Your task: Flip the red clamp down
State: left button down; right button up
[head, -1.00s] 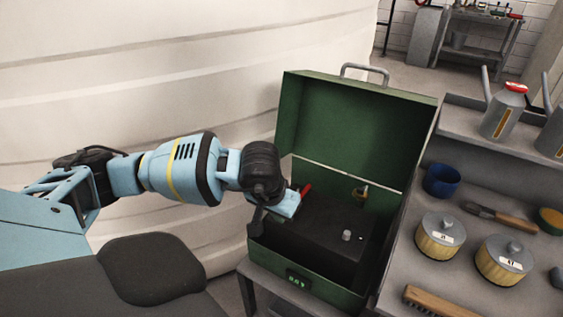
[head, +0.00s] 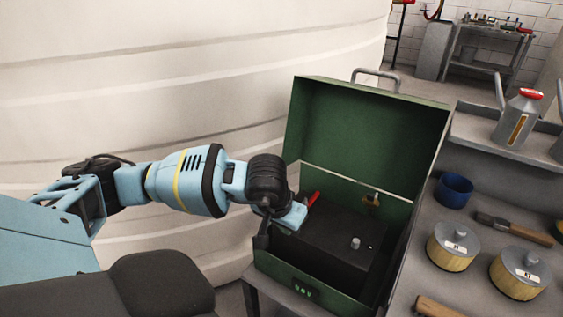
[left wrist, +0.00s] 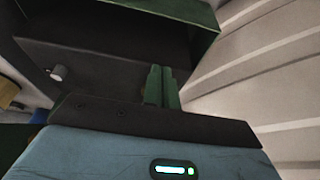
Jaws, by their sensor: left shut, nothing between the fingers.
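The red clamp (head: 314,198) shows as a small red lever sticking up at a slant on the left side of the black block inside the open green box. My left gripper (head: 298,214) is right beside it, at the box's left edge. In the head view its fingers are mostly hidden, and I cannot tell whether it touches the clamp. In the left wrist view the two green fingers (left wrist: 161,86) are together with nothing between them. The red clamp does not show in that view. My right gripper is not in view.
The green box (head: 365,125) has its lid raised. A small grey knob (head: 355,243) and a brass fitting (head: 372,200) are inside. To the right, a grey bench holds a blue cup (head: 454,190) and tins (head: 453,252). A large white tank (head: 150,90) stands behind my arm.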

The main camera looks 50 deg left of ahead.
pick_arm(q)
jog(key=s+d+r+p, duration=0.2)
jog(key=s+r, duration=0.4)
jog(key=s, duration=0.3)
jog(key=shift+s+d+r, duration=0.15)
jog(key=shift+s, duration=0.15)
dwell(0.6)
